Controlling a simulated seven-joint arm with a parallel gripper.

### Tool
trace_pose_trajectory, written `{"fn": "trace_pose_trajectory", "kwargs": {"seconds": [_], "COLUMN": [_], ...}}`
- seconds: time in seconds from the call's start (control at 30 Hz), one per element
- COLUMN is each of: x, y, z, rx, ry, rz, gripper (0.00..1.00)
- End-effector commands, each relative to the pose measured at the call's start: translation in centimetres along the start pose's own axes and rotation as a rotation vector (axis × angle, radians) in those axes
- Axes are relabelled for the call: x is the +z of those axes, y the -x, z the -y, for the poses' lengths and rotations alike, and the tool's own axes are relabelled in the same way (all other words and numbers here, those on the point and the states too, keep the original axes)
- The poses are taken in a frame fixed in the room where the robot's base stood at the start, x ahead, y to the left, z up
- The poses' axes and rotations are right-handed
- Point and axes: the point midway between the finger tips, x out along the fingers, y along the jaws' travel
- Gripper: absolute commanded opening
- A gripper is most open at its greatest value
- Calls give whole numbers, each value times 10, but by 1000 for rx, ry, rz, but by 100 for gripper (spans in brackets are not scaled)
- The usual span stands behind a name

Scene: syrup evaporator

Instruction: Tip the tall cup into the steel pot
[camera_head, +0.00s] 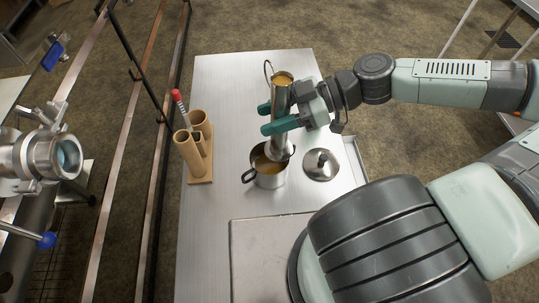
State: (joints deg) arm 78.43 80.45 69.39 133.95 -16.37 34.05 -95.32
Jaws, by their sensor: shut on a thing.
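The tall cup (281,96) is a slim steel cylinder with a wire loop at its rim and amber liquid showing at its top. My gripper (268,118) has teal fingers shut on the middle of the cup, coming from the right. The cup looks about upright. Its flared lower end overlaps the back right rim of the steel pot (268,180) in the picture; I cannot tell whether it touches the pot. The pot is open, with a dark side handle, and amber liquid shows inside it.
A steel lid (320,164) with a dark knob lies right of the pot. A wooden holder (199,165) with upright tubes and a red-capped stick (178,98) stands at the left. The steel table (225,85) is clear at the back left. A steel pipe fitting (42,155) is at far left.

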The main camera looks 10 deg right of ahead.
Motion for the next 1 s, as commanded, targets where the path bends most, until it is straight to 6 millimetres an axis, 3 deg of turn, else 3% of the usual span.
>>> {"fn": "trace_pose_trajectory", "kwargs": {"seconds": [0.2, 0.57, 1.0], "x": [0, 0, 3], "y": [0, 0, 13], "z": [13, 14, 17], "rx": [-28, -31, -46], "ry": [11, 12, -24], "rz": [-1, 4, 164], "gripper": [0, 0, 0]}}
